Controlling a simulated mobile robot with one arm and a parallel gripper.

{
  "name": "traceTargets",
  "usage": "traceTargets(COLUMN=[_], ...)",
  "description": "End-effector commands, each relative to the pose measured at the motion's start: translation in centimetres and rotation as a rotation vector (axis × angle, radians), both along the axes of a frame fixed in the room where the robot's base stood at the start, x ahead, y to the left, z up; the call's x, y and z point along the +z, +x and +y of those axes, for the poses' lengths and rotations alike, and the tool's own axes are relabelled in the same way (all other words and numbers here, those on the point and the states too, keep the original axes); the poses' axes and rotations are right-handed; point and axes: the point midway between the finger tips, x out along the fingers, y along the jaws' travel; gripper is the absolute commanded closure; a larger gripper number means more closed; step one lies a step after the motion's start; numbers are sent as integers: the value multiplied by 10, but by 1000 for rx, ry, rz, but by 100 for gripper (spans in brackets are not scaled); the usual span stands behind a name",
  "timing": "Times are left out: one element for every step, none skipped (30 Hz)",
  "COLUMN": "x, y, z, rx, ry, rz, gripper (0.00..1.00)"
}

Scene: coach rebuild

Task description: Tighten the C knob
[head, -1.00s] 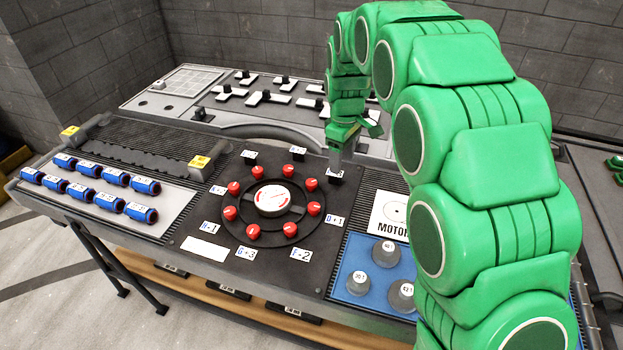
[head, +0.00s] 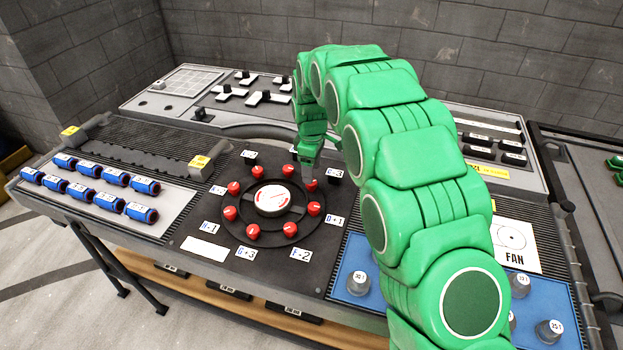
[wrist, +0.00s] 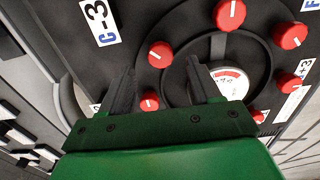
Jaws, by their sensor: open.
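The C knob (wrist: 160,54) is a small red knob with a white mark on the dark ring, beside the white C-3 label (wrist: 97,22) in the wrist view. In the head view the C knob (head: 311,185) is at the ring's upper right, just below my gripper (head: 309,176). My gripper is open and empty, pointing down. In the wrist view its dark fingers (wrist: 158,78) are apart, with the C knob seen just beyond the gap between their tips. I cannot tell whether a finger touches it.
Several other red knobs, including one neighbour (wrist: 230,14), circle the white-faced central dial (head: 272,199). Blue cylinders (head: 80,190) lie on the left panel. Grey weights (head: 359,283) stand on blue at the right. Switches (head: 265,97) line the back panel.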

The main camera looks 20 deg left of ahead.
Motion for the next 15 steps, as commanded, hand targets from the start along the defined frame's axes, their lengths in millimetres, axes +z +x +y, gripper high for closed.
traceTargets(x=[-8, -13, -18, -22, -26, -31, -33, -36, -39, -40, -41, -42, -43, -43, -43], y=[-1, -1, -1, -1, -1, 0, 0, 0, 0, 0, 0, 0, 0, 0, 0], z=[0, 0, 0, 0, 0, 0, 0, 0, 0, 0, 0, 0, 0, 0, 0], rx=[0, 0, 0, 0, 0, 0, 0, 0, 0, 0, 0, 0, 0, 0, 0], ry=[-2, -2, -3, -2, -2, -1, 0, 0, 0, 0, 0, 0, 1, 0, 0], rz=[3, 4, 4, 4, 3, 2, 0, 0, -1, -1, -1, -1, -1, -1, -1], gripper=[38, 38, 38, 38, 38, 38, 38, 38, 38, 38, 38, 38, 38, 38, 38])
